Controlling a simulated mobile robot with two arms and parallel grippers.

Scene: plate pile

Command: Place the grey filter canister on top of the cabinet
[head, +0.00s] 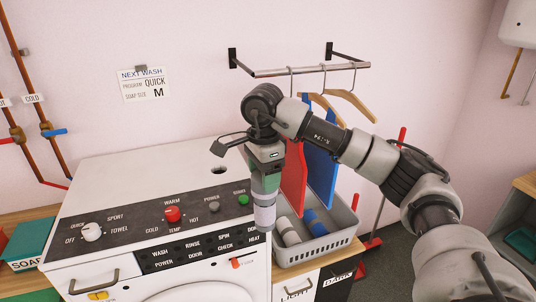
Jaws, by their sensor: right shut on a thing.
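My right gripper (265,185) points down in front of the washing machine's right front edge. It is shut on the grey filter canister (264,215), a small light grey cylinder held roughly upright below the fingers. The canister overlaps the right end of the control panel in the view; I cannot tell how far it is from the panel. A low wood-topped cabinet (340,251) with fronts marked LIGHT and DARK stands to its right. I cannot tell if this is the cabinet named. My left gripper is not in view.
A grey basket (330,244) with rolled white and blue items covers much of the low wooden top. Red (293,178) and blue cloths (320,157) hang above it. The white washing machine top (150,170) is mostly clear. Another wood-topped unit (525,184) is at far right.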

